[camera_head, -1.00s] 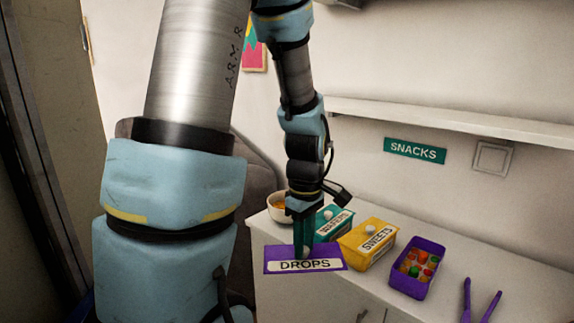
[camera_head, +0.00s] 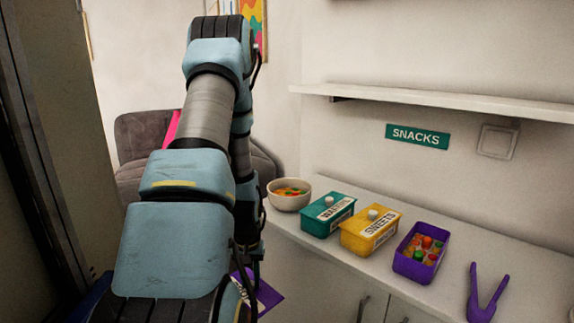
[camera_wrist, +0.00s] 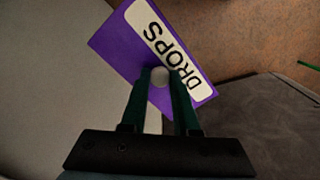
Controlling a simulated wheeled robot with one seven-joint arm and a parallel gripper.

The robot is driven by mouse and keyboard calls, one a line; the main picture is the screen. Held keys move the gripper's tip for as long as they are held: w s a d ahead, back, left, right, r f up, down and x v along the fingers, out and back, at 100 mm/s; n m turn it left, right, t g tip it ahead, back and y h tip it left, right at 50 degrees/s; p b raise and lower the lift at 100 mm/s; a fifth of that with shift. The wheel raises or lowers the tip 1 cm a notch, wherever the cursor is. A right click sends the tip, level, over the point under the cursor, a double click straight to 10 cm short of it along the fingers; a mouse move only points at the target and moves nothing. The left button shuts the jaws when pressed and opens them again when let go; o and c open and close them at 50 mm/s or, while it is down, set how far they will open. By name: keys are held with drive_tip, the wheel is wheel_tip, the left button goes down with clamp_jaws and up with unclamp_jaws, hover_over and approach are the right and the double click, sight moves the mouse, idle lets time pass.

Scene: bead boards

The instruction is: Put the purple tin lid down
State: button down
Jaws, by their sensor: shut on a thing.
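The purple tin lid (camera_wrist: 125,45) with a white DROPS label is in my gripper (camera_wrist: 160,78) in the wrist view. The two green fingers are shut on its round pale knob. In the head view the lid (camera_head: 268,297) shows only in part, low and left of the counter, behind my arm; my gripper is hidden there. The open purple tin (camera_head: 405,268) stands on the counter with colourful drops inside it.
On the white counter (camera_head: 345,275) stand a bowl of sweets (camera_head: 289,204), a teal WAFERS tin (camera_head: 318,222) and a yellow SWEETS tin (camera_head: 352,240), both lidded. Purple tongs (camera_head: 484,300) lie at the right. A white shelf (camera_head: 440,108) runs above. A grey sofa (camera_head: 140,140) is behind.

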sight(251, 283)
wheel_tip(251, 283, down, 4)
drive_tip(key=shift+r+b, duration=0.15)
drive_tip(key=shift+b, duration=1.05)
